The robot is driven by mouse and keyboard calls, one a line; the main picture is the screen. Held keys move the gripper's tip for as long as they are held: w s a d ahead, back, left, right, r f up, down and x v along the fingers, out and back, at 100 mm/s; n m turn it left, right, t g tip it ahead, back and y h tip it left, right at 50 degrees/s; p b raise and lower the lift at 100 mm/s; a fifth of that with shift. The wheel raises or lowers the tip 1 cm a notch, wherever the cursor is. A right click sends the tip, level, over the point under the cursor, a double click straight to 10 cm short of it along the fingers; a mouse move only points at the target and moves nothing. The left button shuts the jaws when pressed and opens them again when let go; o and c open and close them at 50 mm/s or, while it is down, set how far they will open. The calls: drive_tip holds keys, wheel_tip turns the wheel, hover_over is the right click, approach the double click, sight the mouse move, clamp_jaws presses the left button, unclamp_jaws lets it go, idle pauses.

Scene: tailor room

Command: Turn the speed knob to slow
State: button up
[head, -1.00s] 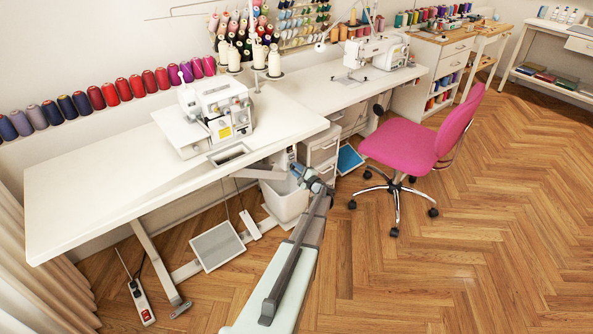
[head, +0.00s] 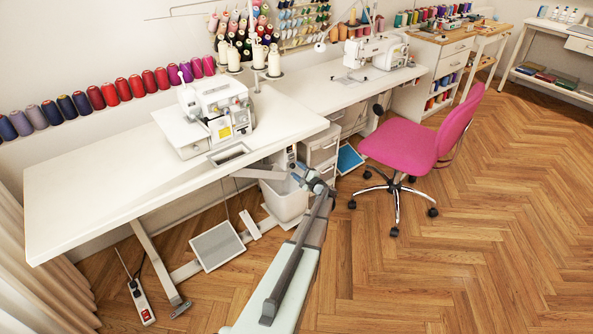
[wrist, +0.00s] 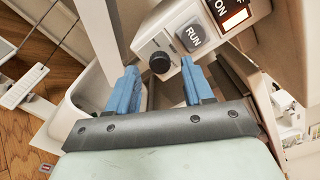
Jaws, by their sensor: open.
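The speed knob (wrist: 160,62) is a round black dial on the white face of a control box (wrist: 180,38) in the wrist view. My gripper (wrist: 159,66) is open, with two blue fingers. In the picture the knob lies between the fingertips, with gaps on both sides. I cannot tell how far the tips are from the box in depth. The knob's setting is not readable. In the head view my gripper (head: 306,174) is beside the box (head: 290,156), under the table.
The white table (head: 110,175) with a serger (head: 216,112) stands above the box. A white bin (head: 288,200) stands below. A foot pedal (head: 217,246) lies on the floor to the left. A pink chair (head: 420,145) stands at the right, with open floor before it.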

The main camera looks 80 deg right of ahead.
drive_tip(key=v, duration=1.2)
drive_tip(key=shift+s+a, duration=0.15)
